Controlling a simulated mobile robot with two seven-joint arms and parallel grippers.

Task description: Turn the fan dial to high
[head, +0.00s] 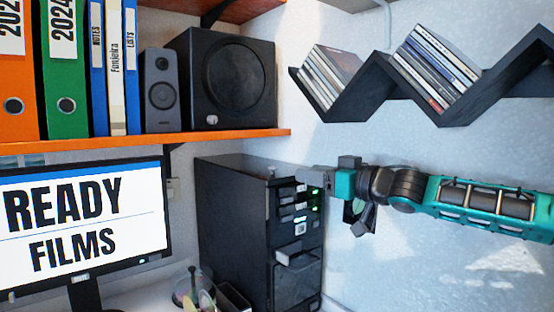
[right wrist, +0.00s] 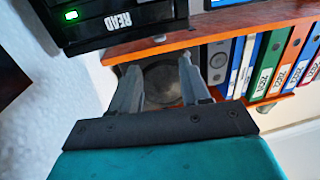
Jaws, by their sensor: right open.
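The black tower case (head: 240,215) stands below the orange shelf, with green lights, drive slots and an open tray on its front. A small light-coloured knob (head: 271,172) shows at its upper front edge; I cannot tell whether it is the fan dial or read any setting. My right gripper (head: 312,176) points left and overlaps the tower's upper front in the head view, hiding part of it. In the right wrist view its fingers (right wrist: 157,78) are apart, with nothing held between them. A black unit with a green light (right wrist: 90,22) shows at the upper left there. My left gripper is not in view.
An orange shelf (head: 150,138) holds binders, a small speaker (head: 161,92) and a black subwoofer (head: 228,82). A monitor (head: 80,225) stands at left. A black zigzag rack (head: 375,75) with disc cases hangs above my right arm. Bare wall lies at right.

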